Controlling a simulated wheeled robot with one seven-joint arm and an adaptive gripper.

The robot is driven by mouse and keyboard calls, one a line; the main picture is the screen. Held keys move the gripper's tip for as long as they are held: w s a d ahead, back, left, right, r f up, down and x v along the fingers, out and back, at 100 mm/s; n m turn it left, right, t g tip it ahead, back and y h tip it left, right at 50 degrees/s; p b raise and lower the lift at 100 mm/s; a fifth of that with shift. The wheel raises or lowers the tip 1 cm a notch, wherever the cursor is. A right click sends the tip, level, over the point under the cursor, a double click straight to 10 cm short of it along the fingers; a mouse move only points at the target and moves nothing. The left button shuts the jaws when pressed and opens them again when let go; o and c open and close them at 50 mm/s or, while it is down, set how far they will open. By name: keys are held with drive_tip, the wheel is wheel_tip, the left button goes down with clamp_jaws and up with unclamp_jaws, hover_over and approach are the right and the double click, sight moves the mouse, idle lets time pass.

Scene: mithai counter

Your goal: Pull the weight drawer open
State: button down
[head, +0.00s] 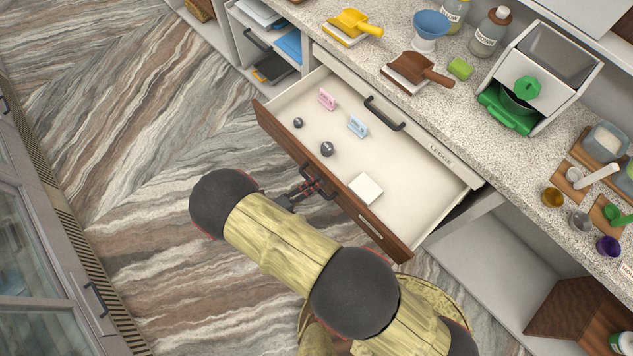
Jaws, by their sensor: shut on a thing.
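The weight drawer (421,196) stands pulled out from under the counter, with its brown wooden front facing my arm. Inside lie dark round weights (327,149), a pink tag block (327,98), a light blue tag block (357,125) and a white square block (365,188). My gripper (318,186) is at the drawer front, shut on the dark bar handle (327,192). My arm hides part of the floor below the drawer.
A shut drawer marked "LEDGE" (441,155) with a dark handle is above and behind the open one. The speckled counter (455,110) holds scoops, bottles and a white bin (543,67). A glass-front cabinet (40,250) stands at left. Striped floor lies clear between.

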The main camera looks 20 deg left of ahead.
drive_tip(key=shift+s+a, duration=0.1)
drive_tip(key=shift+s, duration=0.15)
drive_tip(key=c, duration=2.2)
unclamp_jaws()
drive_tip(key=shift+o, duration=0.2)
